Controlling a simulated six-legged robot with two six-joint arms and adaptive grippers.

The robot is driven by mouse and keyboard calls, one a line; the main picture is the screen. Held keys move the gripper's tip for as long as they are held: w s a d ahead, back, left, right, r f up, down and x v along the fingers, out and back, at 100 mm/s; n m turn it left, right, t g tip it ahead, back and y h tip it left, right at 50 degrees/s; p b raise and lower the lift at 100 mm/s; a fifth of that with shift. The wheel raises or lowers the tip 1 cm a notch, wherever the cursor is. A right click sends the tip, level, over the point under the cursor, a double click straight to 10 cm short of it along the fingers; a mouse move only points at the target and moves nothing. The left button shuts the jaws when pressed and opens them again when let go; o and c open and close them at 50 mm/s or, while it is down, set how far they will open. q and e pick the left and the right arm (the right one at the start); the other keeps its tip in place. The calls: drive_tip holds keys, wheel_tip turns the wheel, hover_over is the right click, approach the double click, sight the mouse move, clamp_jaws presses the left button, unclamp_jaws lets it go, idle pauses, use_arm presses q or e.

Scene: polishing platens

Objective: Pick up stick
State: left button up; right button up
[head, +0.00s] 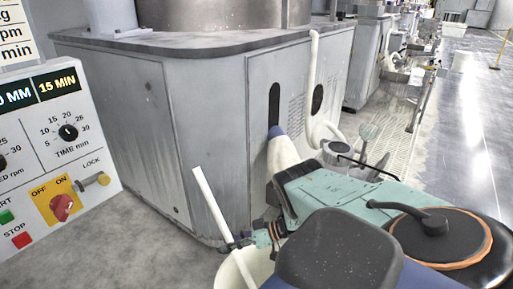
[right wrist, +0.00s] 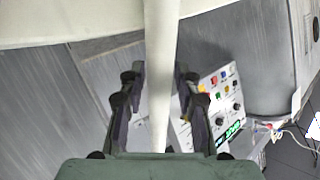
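The stick (head: 211,203) is a slim white rod. In the head view it leans, with its upper end up to the left and its lower part going into a pale bucket (head: 231,276). My right gripper (head: 238,243) is at the stick just above the bucket's rim. In the right wrist view the stick (right wrist: 160,45) runs between the two dark fingers of this gripper (right wrist: 160,75). The stick's lower end is hidden. My left gripper is not in view.
A grey machine cabinet (head: 115,120) stands behind the stick. A control panel (head: 50,150) with knobs and buttons is at the left. Bare grey floor (head: 130,245) lies in front of the cabinet. A shiny aisle (head: 465,110) runs back at the right.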

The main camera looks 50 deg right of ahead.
clamp_jaws()
drive_tip(key=shift+r, duration=0.1)
